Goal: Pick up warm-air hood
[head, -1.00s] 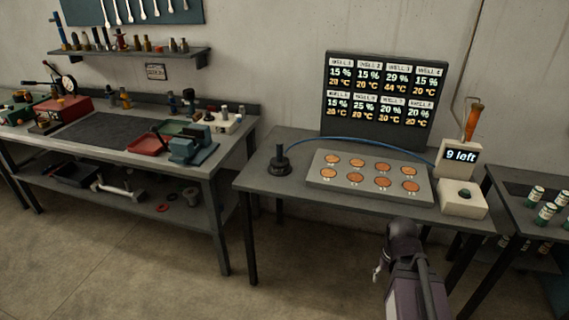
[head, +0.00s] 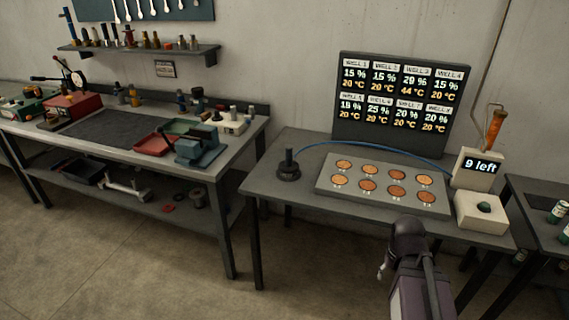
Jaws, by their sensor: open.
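The warm-air hood appears to be the dark round piece with an upright knob (head: 288,167). It stands upright at the left end of the middle table, with a blue hose (head: 365,146) running from it to the right behind the well plate. My arm shows at the lower right, in front of the table. A small metallic part that looks like my gripper (head: 382,268) shows beside the arm, apart from the hood and with nothing seen in it. Most of the gripper is hidden by the arm.
The grey well plate (head: 383,187) with several copper discs lies right of the hood. Behind it stands a dark readout board (head: 394,105). A white box reading "9 left" (head: 478,168) is at the right. A cluttered workbench (head: 218,170) stands left; open floor lies in front.

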